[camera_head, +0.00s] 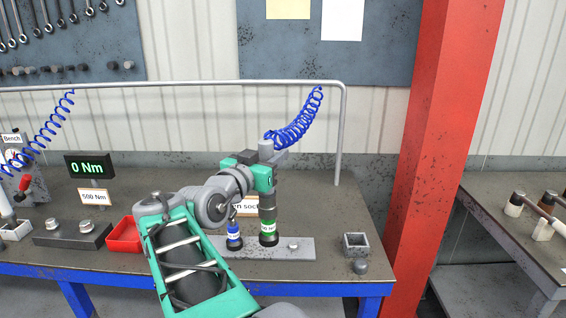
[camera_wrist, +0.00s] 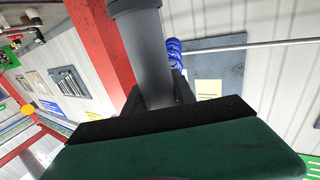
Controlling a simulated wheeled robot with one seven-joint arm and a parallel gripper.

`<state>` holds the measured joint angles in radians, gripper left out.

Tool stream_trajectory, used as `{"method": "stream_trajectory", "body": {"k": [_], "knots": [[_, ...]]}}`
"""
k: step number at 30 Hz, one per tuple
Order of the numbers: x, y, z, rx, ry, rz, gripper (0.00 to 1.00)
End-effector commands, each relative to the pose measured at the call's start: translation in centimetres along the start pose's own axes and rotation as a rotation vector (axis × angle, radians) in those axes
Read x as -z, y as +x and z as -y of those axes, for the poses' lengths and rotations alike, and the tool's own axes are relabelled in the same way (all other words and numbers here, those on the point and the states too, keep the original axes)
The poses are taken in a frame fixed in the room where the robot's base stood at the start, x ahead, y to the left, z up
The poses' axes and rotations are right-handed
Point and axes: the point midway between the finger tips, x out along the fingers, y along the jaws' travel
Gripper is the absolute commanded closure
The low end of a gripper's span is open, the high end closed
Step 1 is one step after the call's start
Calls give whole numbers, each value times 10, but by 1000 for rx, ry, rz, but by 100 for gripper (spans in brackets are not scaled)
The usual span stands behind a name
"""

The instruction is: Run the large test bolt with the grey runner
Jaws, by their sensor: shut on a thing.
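The grey runner (camera_head: 267,203) stands upright with its blue coiled hose (camera_head: 297,119) at the top. My gripper (camera_head: 265,172) is shut around its upper body. In the wrist view the runner's grey barrel (camera_wrist: 155,62) rises between the dark fingers. The runner's lower end meets a green-banded socket (camera_head: 268,228) at the socket plate (camera_head: 290,253); I cannot tell whether the two are joined. A blue-banded socket (camera_head: 233,236) stands just left of it. A dark block (camera_head: 72,237) at the left carries two bolt heads (camera_head: 52,223); I cannot tell which is larger.
A display (camera_head: 90,166) reads 0 Nm above a 500 Nm label (camera_head: 93,197). A red tray (camera_head: 124,236) lies between the block and my arm. A small grey box (camera_head: 356,245) stands at the right. A grey rail (camera_head: 340,140) and red post (camera_head: 425,180) stand nearby.

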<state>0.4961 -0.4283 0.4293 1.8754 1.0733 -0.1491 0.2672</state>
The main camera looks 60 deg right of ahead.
Motion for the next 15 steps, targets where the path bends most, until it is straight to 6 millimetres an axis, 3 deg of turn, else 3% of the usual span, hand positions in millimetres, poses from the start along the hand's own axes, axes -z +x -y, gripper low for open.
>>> {"method": "stream_trajectory", "body": {"k": [15], "knots": [[10, -6, 0, -1, 6, -6, 100]]}}
